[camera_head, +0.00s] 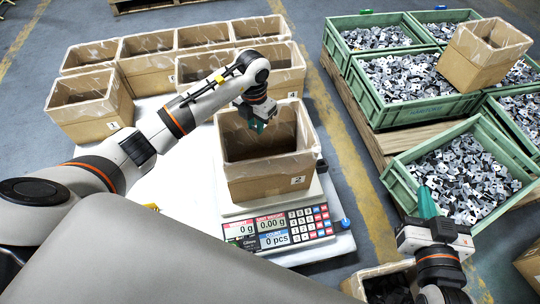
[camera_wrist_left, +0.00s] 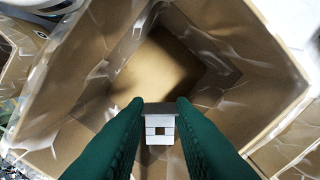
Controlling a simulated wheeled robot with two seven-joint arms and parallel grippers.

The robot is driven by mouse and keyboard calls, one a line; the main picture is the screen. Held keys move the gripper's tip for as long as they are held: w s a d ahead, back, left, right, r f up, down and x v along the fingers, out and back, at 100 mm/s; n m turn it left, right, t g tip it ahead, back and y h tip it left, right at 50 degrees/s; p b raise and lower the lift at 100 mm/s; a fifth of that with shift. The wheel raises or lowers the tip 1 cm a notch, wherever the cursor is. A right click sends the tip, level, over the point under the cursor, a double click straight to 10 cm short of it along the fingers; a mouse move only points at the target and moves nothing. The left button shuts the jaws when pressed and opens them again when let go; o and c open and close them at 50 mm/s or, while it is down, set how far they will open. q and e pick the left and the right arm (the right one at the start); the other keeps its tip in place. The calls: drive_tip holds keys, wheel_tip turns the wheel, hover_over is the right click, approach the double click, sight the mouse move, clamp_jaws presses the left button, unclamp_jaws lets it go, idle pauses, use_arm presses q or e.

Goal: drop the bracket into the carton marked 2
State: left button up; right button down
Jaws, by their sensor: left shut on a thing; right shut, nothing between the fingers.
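The carton marked 2 (camera_head: 262,187) is an open brown cardboard box standing on the scale, its label on the front. My left gripper (camera_head: 258,125) is over its opening, pointing down. In the left wrist view the left gripper's green fingers (camera_wrist_left: 160,112) are shut on a small grey-white bracket (camera_wrist_left: 160,135) with a square hole. The inside of the carton (camera_wrist_left: 230,60) shows below the bracket, with a bare floor in the part I see. The bracket cannot be made out in the head view. My right gripper (camera_head: 428,200) is shut and empty, beside the green bin at the right.
The counting scale (camera_head: 280,228) displays 0 g and 0 pcs. Other cartons, including one marked 1 (camera_head: 88,123), stand behind and left on the white table (camera_head: 180,190). Green bins (camera_head: 400,175) of metal parts fill the right. A carton (camera_head: 485,55) rests on the bins.

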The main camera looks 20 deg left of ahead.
use_arm(q)
drive_tip(key=shift+f, duration=0.1)
use_arm(e)
drive_tip(key=shift+w+a+r, duration=0.1)
drive_tip(key=shift+r, duration=0.2)
use_arm(q)
drive_tip(key=o, duration=1)
wheel_tip(320, 180, up, 6)
drive_tip(key=shift+f+p, duration=0.1)
drive_tip(key=shift+p, duration=0.75)
wheel_tip(320, 180, up, 6)
drive_tip(key=shift+r+p, duration=0.1)
drive_tip(key=shift+p, duration=0.55)
use_arm(e)
drive_tip(key=s+d+f+g+h, duration=0.2)
drive_tip(key=s+d+f+g, duration=0.1)
drive_tip(key=s+f+g, duration=0.4)
wheel_tip(320, 180, down, 2)
drive_tip(key=shift+s+d+f+g, duration=0.1)
drive_tip(key=shift+s+d+g, duration=0.2)
drive_tip(key=shift+s+g, duration=0.1)
